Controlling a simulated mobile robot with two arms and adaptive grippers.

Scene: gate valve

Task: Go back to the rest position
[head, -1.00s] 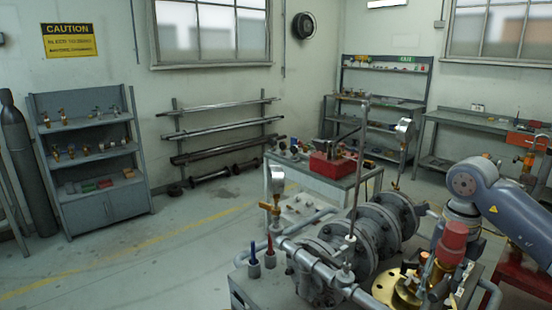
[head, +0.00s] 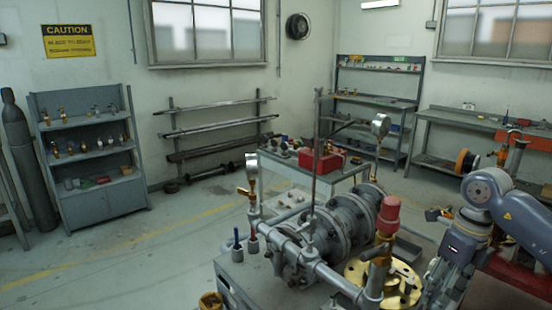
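The gate valve assembly (head: 345,232), a grey flanged pipe body, stands on the bench in the lower middle of the head view. A vertical rod rises from it. A brass flange (head: 412,288) lies at its near right side, partly hidden by a brass post with a red cap (head: 388,214). My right arm comes in from the right and bends down beside the brass flange. My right gripper (head: 432,282) is low in the picture, right of the flange, and its fingers are too small and dark to read. I see nothing held in it. My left gripper is out of view.
A small table (head: 290,172) with a red box (head: 322,160) stands behind the valve. A red stand (head: 512,265) is at the right behind my arm. A shelf (head: 90,200) and a gas cylinder (head: 30,165) stand at the left wall. The left floor is clear.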

